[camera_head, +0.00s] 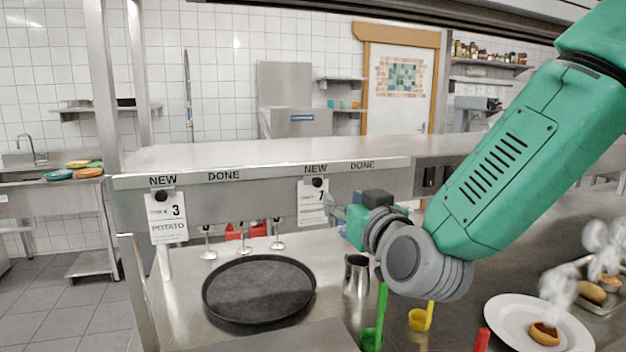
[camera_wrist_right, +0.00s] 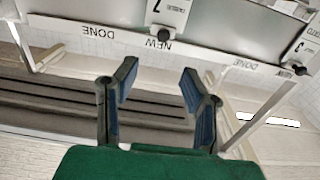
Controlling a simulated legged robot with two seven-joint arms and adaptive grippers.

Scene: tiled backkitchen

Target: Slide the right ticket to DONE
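The right ticket (camera_head: 311,207), a white card numbered 7, hangs from a black knob (camera_head: 317,183) under the right NEW label (camera_head: 316,169). The right DONE label (camera_head: 362,165) is to its right on the rail. The wrist view shows this ticket (camera_wrist_right: 172,14) upside down, with its knob (camera_wrist_right: 164,34) below the card. My right gripper (camera_head: 332,207) is just right of the ticket in the head view, its tips partly hard to see. In the wrist view its fingers (camera_wrist_right: 156,86) are apart and empty, with the knob beyond them. My left gripper is out of view.
The left ticket (camera_head: 166,219), number 3 POTATO, hangs under the left NEW label. Below the shelf are a black round tray (camera_head: 259,290), a metal cup (camera_head: 356,275) and green (camera_head: 371,338) and yellow (camera_head: 421,319) ladles. A white plate (camera_head: 510,313) is at lower right.

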